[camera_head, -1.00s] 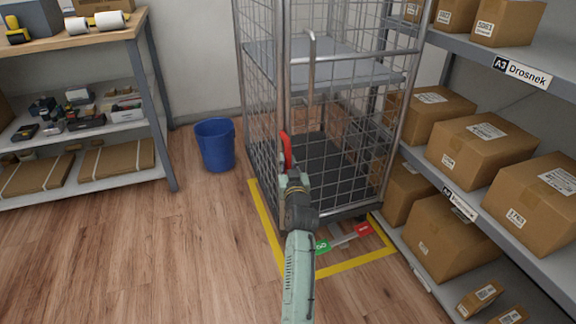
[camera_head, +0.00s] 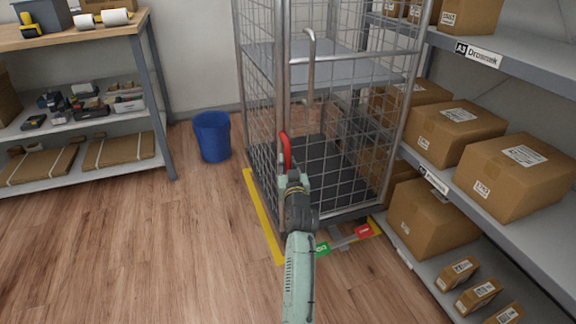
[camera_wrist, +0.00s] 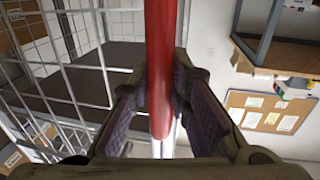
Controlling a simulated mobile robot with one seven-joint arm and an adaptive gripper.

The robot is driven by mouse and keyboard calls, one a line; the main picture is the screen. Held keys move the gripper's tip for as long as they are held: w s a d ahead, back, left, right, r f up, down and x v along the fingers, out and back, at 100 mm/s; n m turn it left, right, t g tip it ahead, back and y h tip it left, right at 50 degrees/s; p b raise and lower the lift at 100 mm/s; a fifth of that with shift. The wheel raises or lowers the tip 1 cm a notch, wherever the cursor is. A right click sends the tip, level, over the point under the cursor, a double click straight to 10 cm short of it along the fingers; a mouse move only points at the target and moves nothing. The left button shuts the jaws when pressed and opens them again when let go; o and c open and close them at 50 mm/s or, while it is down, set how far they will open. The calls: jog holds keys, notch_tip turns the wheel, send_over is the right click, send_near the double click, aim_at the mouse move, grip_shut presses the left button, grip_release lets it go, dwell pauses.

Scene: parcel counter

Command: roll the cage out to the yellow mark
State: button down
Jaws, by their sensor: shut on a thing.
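The wire roll cage (camera_head: 335,145) stands upright beside the shelf, with a grey shelf and a dark base inside. Its front post carries a red grip (camera_head: 286,148), which also shows as a red bar (camera_wrist: 160,65) in the wrist view. My gripper (camera_head: 288,170) is shut on this red grip; in the wrist view the fingers (camera_wrist: 160,100) lie on both sides of it. The wheels are mostly hidden.
Racking with boxes (camera_head: 458,132) stands close along the cage's right side. A blue bin (camera_head: 212,137) stands left of the cage, near the wall. A workbench (camera_head: 75,38) is at far left. The wood floor (camera_head: 150,250) at front left is clear.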

jog(key=shift+s+d+f, duration=0.1)
jog(key=shift+s, duration=0.05)
jog(key=c, duration=1.5)
grip_release()
notch_tip(320, 180, up, 10)
jog(key=shift+r, duration=0.1)
